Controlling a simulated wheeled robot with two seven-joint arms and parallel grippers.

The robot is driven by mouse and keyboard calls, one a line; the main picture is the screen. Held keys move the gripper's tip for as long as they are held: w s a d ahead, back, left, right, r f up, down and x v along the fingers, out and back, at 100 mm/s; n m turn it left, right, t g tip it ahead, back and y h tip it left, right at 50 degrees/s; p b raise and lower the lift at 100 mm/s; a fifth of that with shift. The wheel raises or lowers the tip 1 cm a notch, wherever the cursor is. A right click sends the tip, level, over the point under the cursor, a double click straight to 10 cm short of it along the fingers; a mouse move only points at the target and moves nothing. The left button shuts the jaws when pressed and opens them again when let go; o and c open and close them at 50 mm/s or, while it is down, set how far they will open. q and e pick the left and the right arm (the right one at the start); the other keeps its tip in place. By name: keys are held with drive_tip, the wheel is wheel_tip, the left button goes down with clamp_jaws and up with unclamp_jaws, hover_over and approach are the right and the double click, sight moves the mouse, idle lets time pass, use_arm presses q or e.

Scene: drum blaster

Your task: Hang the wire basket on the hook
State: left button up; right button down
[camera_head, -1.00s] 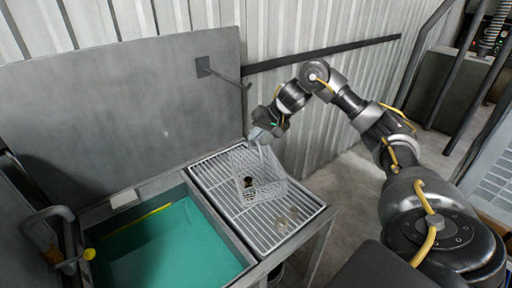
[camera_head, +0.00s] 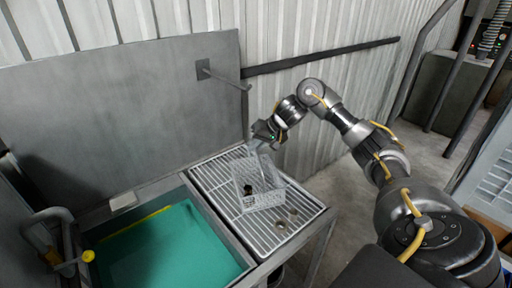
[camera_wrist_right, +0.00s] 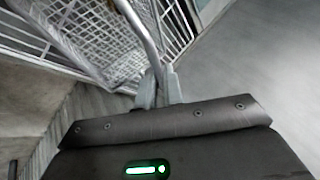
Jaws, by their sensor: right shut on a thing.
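The wire basket (camera_head: 262,198) is a light mesh box over the slatted rack, with a small dark item inside it. My right gripper (camera_head: 256,146) is shut on its handle. In the right wrist view the fingers (camera_wrist_right: 158,90) pinch the curved metal handle, and the basket mesh (camera_wrist_right: 85,35) shows at upper left. The basket looks tilted; whether it touches the rack I cannot tell. My left gripper is not in view.
The slatted rack (camera_head: 215,183) holds a few small round metal parts (camera_head: 286,218) near its front right. A basin of green liquid (camera_head: 165,250) lies to its left. A grey back panel (camera_head: 110,110) stands behind, and a dark rail (camera_head: 320,57) runs along the corrugated wall.

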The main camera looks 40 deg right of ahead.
drive_tip(key=c, duration=1.5)
unclamp_jaws()
drive_tip(key=shift+f, duration=0.1)
drive_tip(key=shift+c, duration=0.2)
drive_tip(key=p+v, duration=0.1)
drive_tip(key=v, duration=1.1)
drive_tip(key=shift+w, duration=0.1)
